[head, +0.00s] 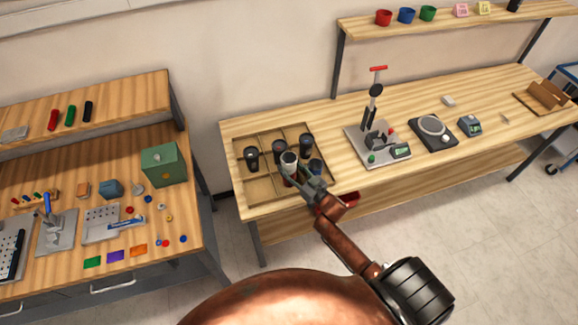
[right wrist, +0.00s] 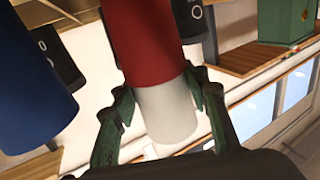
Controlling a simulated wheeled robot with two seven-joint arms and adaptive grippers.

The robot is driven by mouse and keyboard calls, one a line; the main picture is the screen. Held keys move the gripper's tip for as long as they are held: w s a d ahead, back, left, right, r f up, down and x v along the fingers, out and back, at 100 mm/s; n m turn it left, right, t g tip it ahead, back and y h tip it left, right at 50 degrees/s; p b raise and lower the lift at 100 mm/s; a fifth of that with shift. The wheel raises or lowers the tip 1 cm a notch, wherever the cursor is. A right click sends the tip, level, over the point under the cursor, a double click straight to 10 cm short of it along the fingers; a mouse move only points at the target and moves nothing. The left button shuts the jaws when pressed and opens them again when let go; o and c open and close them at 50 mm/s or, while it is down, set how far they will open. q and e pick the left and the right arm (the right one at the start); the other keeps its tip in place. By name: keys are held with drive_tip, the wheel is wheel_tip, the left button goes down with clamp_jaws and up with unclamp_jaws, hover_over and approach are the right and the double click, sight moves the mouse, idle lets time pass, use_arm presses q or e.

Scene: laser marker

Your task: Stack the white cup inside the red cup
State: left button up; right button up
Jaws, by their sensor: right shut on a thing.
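The white cup (right wrist: 166,112) is between the fingers of my right gripper (right wrist: 160,112), which is shut on it. The red cup (right wrist: 148,45) meets the white cup directly in the right wrist view, with its rim edge across the white wall. How far the white cup sits inside it is hidden. In the head view the white cup (head: 289,158) shows above a bit of red, at the wooden tray (head: 240,183). My right gripper (head: 305,181) reaches there from the front. My left gripper is not in view.
A blue cup (head: 316,165) stands close by on the right, and dark cups (head: 251,154) (head: 306,145) stand in the tray too. The tray's front left part is clear.

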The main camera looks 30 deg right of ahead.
drive_tip(key=shift+f, duration=0.25)
drive_tip(key=o, duration=0.8)
drive_tip(key=shift+o, duration=0.4)
drive_tip(key=o, duration=0.5)
drive_tip(key=shift+r+p, duration=3.7)
drive_tip(key=shift+r, duration=0.35)
drive_tip(key=shift+s+f, duration=0.1)
